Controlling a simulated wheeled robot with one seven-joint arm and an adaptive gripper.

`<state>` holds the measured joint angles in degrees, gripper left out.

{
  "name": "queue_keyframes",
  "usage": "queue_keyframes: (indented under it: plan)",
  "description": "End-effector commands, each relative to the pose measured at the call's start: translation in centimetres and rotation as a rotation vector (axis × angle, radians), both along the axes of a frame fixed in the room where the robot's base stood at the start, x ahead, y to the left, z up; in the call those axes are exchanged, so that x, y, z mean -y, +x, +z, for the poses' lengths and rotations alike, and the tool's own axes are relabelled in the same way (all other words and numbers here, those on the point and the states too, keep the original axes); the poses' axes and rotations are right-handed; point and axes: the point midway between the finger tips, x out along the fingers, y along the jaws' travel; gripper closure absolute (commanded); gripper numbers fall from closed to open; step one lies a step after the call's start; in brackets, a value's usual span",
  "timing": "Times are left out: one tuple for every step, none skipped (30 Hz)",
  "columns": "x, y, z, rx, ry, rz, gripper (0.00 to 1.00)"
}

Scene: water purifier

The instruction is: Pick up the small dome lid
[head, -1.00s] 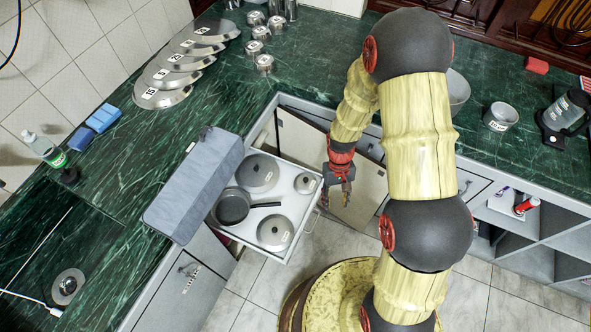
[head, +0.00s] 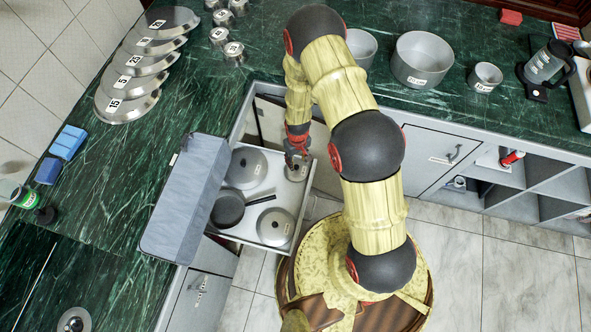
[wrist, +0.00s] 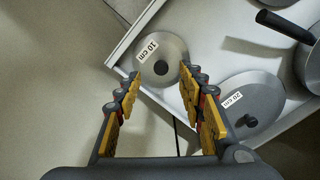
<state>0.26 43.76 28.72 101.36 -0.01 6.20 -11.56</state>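The small dome lid, labelled 10 cm, is a round metal lid with a dark knob (wrist: 160,68). It lies in the open drawer; in the head view the lid (head: 296,173) is at the drawer's right corner, partly covered by my gripper (head: 297,160). In the wrist view my gripper (wrist: 160,76) is open and points at the lid, with one fingertip on each side of the knob in the picture. Nothing is held between the fingers. I cannot tell how far the fingertips are above the lid.
The drawer (head: 233,233) also holds a 20 cm lid (wrist: 251,104), another large lid (head: 248,168) and a dark pan (head: 228,208). A grey panel (head: 185,200) stands along its left side. Lids (head: 128,104) and pots (head: 421,60) stand on the green counter.

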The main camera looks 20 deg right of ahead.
Motion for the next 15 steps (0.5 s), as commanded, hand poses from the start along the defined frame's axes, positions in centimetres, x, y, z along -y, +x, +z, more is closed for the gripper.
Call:
queue_keyframes:
  plan:
    - [0.0, 0.1, -0.5, 0.001, 0.000, 0.000, 0.60]
    - [0.0, 0.1, -0.6, 0.001, 0.000, 0.000, 0.60]
    - [0.0, 0.1, -0.9, 0.001, 0.000, 0.000, 0.60]
    - [-0.1, 0.1, -1.1, 0.001, 0.000, 0.000, 0.60]
    - [-0.1, 0.2, -1.5, 0.000, 0.000, 0.000, 0.60]
    - [-0.1, 0.2, -2.0, 0.000, 0.000, 0.000, 0.60]
    - [-0.2, 0.3, -2.4, 0.000, 0.000, 0.000, 0.60]
    - [-0.2, 0.3, -2.9, 0.001, 0.000, 0.000, 0.60]
    - [-0.3, 0.3, -3.6, 0.000, 0.000, 0.000, 0.60]
    - [-0.3, 0.3, -4.1, -0.001, 0.000, 0.000, 0.60]
    - [-0.3, 0.3, -4.5, -0.001, 0.000, -0.001, 0.60]
    - [-0.3, 0.3, -5.0, -0.001, 0.000, -0.001, 0.60]
    - [-0.3, 0.3, -5.2, -0.001, 0.000, -0.001, 0.60]
    - [-0.2, 0.3, -5.4, -0.001, 0.000, -0.001, 0.60]
    - [-0.2, 0.4, -5.5, 0.000, 0.000, -0.001, 0.60]
